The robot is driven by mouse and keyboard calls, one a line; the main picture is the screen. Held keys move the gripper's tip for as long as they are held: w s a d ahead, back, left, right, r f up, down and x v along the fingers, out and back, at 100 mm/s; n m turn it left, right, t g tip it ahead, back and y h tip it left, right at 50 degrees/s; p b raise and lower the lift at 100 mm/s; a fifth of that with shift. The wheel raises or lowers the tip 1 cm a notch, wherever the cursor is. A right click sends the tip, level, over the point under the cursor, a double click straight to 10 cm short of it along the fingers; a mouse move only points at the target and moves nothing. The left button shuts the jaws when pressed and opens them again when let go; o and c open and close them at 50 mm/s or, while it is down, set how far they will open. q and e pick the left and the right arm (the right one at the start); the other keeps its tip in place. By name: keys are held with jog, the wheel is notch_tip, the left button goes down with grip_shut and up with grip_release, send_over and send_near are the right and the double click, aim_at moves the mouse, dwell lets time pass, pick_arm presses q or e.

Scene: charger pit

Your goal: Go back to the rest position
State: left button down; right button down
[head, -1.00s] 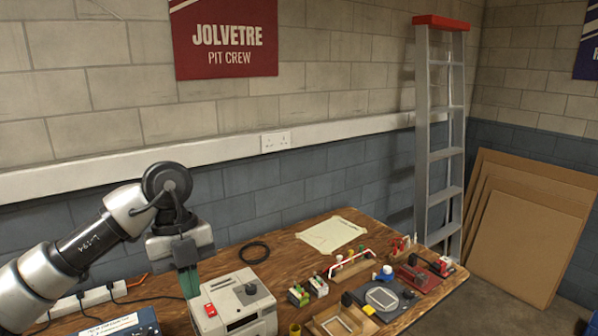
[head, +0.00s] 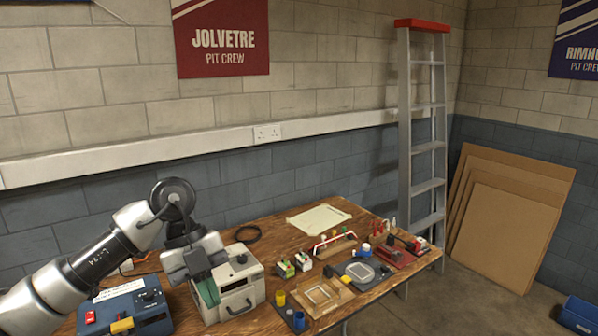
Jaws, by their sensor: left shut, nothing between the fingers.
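My left gripper (head: 208,292) hangs with its green fingers pointing down. It is shut and empty, and overlaps the left part of a pale grey box (head: 241,291) in the head view. I cannot tell how far apart they are. My right gripper is not in view. The wooden table (head: 290,232) stands against the wall, below and to the right of my left arm.
A blue unit (head: 151,318) with a red switch sits left of the grey box. Small parts, a wooden tray (head: 335,302) and a red block (head: 394,257) crowd the table's right half. A ladder (head: 424,130) and cardboard sheets (head: 500,240) stand beyond. Floor shows at right.

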pick_arm(q)
jog(key=w+d+f+n+t+h, duration=0.2)
jog(key=w+d+f+h, duration=0.15)
jog(key=f+h, duration=0.35)
jog(key=w+d+f+n+t+h, duration=0.1)
jog(key=w+d+f+n+h, duration=0.25)
jog(key=f+h, duration=0.3)
jog(key=a+f+n+t+y, duration=0.3)
jog(key=f+n+t, duration=0.4)
jog(key=f, duration=0.4)
jog(key=a+f+n+t+y, duration=0.4)
jog(key=f+n+t, duration=0.3)
jog(key=f, duration=0.5)
jog(key=s+a+f+n+g+y, duration=0.2)
jog(key=s+a+f+n+y, duration=0.15)
jog(key=s+f, duration=0.75)
jog(key=s+a+f+n+g+y, duration=0.25)
jog(key=s+a+f+y, duration=0.2)
jog(key=s+f, duration=0.65)
jog(key=s+f+n+g+y, duration=0.1)
jog(key=s+f+g, duration=0.3)
jog(key=s, duration=0.9)
jog(key=s+a+f+n+g+y, duration=0.1)
jog(key=s+f+g, duration=0.3)
jog(key=s, duration=1)
notch_tip(320, 180, down, 2)
jog(key=shift+s+f+y, duration=0.1)
jog(key=shift+s+y, duration=0.1)
jog(key=shift+y, duration=0.15)
